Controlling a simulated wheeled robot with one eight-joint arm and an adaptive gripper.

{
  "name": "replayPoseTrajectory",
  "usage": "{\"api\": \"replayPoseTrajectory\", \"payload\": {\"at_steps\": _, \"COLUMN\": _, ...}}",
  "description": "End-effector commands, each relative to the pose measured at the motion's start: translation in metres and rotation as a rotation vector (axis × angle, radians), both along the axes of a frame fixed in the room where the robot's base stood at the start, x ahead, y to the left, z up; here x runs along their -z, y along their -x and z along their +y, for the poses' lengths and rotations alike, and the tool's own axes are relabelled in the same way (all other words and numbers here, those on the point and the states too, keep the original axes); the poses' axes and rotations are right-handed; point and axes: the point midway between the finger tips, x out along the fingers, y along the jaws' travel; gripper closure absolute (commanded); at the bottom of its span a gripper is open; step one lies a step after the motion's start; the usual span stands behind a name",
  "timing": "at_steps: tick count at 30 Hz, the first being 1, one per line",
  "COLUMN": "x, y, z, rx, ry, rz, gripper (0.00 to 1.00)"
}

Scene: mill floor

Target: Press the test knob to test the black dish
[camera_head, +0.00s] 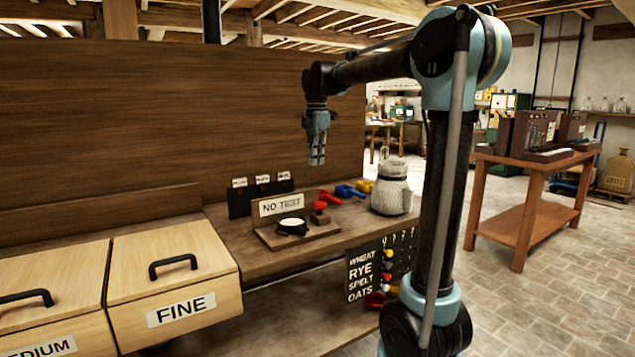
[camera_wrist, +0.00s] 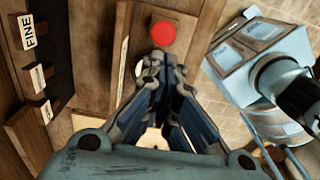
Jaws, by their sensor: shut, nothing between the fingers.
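The black dish (camera_head: 292,228) holds something pale and sits on a small wooden test stand (camera_head: 270,239). The stand's sign reads "NO TEST" (camera_head: 282,204). The red test knob (camera_head: 320,207) is on the stand just right of the dish. In the wrist view the round red knob (camera_wrist: 163,33) shows just beyond my fingertips, and the dish is mostly hidden behind my fingers. My gripper (camera_head: 317,162) points down, shut and empty, well above the knob and apart from it. My shut fingers also show in the wrist view (camera_wrist: 162,64).
A wooden drawer box marked "FINE" (camera_head: 170,270) is at left. A high wooden board (camera_head: 170,120) rises behind the bench.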

Motion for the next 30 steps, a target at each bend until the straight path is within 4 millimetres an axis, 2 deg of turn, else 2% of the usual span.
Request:
{"api": "replayPoseTrajectory", "payload": {"at_steps": 21, "x": 0.113, "y": 0.0, "z": 0.0, "rx": 0.001, "ry": 0.0, "rz": 0.0, "gripper": 1.0}}
{"api": "replayPoseTrajectory", "payload": {"at_steps": 30, "x": 0.133, "y": 0.0, "z": -0.001, "rx": 0.001, "ry": 0.0, "rz": 0.0, "gripper": 1.0}}
